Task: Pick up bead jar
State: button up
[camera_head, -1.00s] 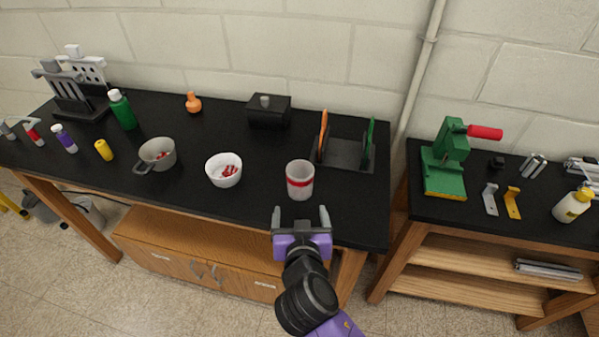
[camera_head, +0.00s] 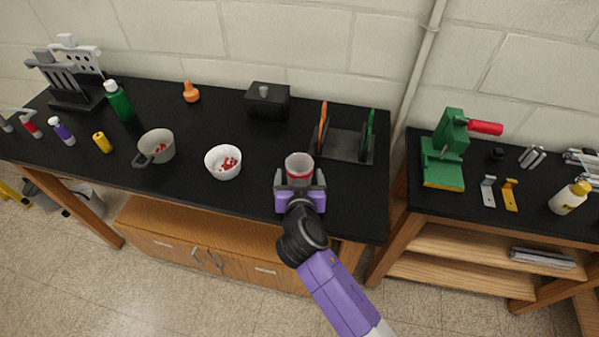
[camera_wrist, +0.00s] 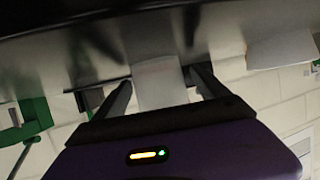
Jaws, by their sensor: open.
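The bead jar appears to be the pale cup with a red band (camera_head: 299,165), upright near the front edge of the black bench. My gripper (camera_head: 300,179) is open at its near side, with one finger at the left and one at the right of the jar. The fingers and palm hide the jar's lower part. In the wrist view the pale jar (camera_wrist: 160,83) stands between the two dark fingers (camera_wrist: 160,88). I cannot tell whether either finger touches it.
A white bowl with red bits (camera_head: 223,161) and a grey handled pot (camera_head: 156,147) are to the left. A black rack (camera_head: 343,146) with orange and green pieces is behind right, and a black box (camera_head: 267,101) is behind. A green press (camera_head: 445,150) stands on the right bench.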

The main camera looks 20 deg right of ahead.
jog(key=c, duration=1.5)
jog(key=shift+o, duration=0.2)
